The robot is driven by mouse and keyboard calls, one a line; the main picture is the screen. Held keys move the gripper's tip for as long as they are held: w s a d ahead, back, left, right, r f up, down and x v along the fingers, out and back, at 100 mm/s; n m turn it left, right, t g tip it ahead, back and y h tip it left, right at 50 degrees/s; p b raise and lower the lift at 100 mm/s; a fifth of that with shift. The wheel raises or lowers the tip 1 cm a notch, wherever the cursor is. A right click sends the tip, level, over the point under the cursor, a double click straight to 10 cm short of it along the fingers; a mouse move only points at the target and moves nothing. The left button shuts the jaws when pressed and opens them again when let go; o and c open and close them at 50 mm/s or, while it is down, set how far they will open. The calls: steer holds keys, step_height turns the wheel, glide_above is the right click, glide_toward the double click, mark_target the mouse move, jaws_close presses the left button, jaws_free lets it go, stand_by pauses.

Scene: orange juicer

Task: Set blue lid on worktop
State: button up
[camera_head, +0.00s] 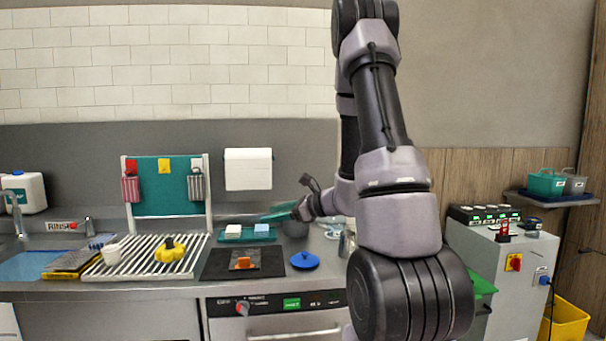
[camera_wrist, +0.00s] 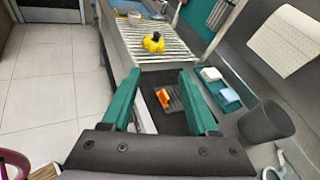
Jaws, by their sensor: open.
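A round blue lid (camera_head: 305,261) with a knob on top lies on the grey worktop (camera_head: 190,288), just right of the black mat and near the front edge. It does not show in the wrist view. My gripper (camera_head: 266,216) has teal fingers and hangs above the back of the worktop, apart from the lid. In the wrist view my gripper (camera_wrist: 158,75) has its fingers spread, with nothing held between them.
The black mat (camera_head: 218,266) bears an orange item (camera_head: 243,263). A yellow juicer-like piece (camera_head: 170,250) sits on the ribbed drainer (camera_head: 125,269). A teal tray (camera_head: 246,238) holds two sponge-like blocks. A dark grey pot (camera_wrist: 266,123) stands close to my gripper.

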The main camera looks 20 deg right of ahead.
steer(key=s+a+r+n+g, duration=0.3)
steer(key=s+a+r+n, duration=0.1)
steer(key=s+r+n, duration=0.15)
steer(key=s+a+r+n+g, duration=0.3)
steer(key=s+a+r+n, duration=0.15)
steer(key=s+n, duration=0.2)
steer(key=s+d+r+n+t+h, duration=0.1)
steer(key=s+d+r+n+h, duration=0.2)
steer(key=s+n+h, duration=0.1)
steer(key=s+d+r+n+t+h, duration=0.1)
steer(key=s+d+r+n+h, duration=0.2)
steer(key=s, duration=0.4)
steer(key=shift+s+d+r+n+t+h, duration=0.2)
steer(key=shift+d+r+n+t+h, duration=0.25)
steer(key=shift+r+n, duration=0.3)
